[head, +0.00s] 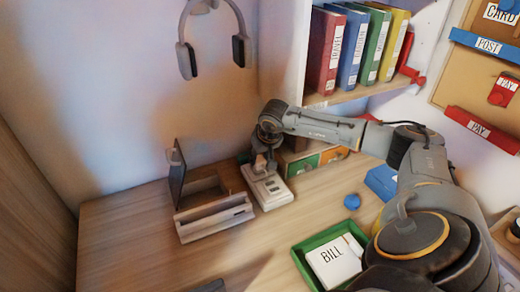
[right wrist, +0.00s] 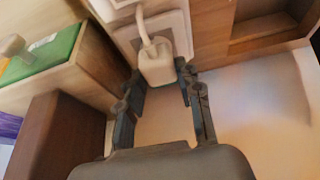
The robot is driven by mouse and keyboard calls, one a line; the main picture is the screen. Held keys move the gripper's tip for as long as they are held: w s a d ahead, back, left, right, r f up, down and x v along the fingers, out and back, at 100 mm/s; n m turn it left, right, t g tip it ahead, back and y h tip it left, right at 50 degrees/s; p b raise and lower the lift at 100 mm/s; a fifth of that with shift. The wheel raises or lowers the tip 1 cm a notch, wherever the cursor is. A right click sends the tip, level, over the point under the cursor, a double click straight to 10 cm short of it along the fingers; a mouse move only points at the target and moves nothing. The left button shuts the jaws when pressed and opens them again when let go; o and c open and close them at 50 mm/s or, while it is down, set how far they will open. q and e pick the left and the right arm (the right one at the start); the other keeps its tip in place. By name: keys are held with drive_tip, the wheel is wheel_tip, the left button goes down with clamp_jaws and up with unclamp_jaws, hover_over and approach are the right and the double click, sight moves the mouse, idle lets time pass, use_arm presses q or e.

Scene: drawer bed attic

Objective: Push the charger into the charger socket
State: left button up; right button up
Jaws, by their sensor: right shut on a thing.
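The charger (right wrist: 158,66) is a pale block with a cable curving from it. In the right wrist view it sits between the fingertips of my right gripper (right wrist: 157,78), which is shut on it. In the head view the right gripper (head: 262,152) reaches down over the far end of the white charger socket strip (head: 268,190). The charger (head: 260,163) shows there as a small pale shape at the strip's far end. The strip also shows in the right wrist view (right wrist: 122,36), behind the charger. I cannot tell how deep the charger sits. My left gripper is not clearly in view.
Small drawers (head: 305,160) stand close on the right. The desk's front left is clear.

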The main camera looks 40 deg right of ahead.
drive_tip(key=shift+f+b, duration=0.5)
drive_tip(key=shift+f, duration=0.1)
drive_tip(key=o, duration=1.2)
drive_tip(key=shift+c, duration=0.2)
drive_tip(key=v, duration=1.2)
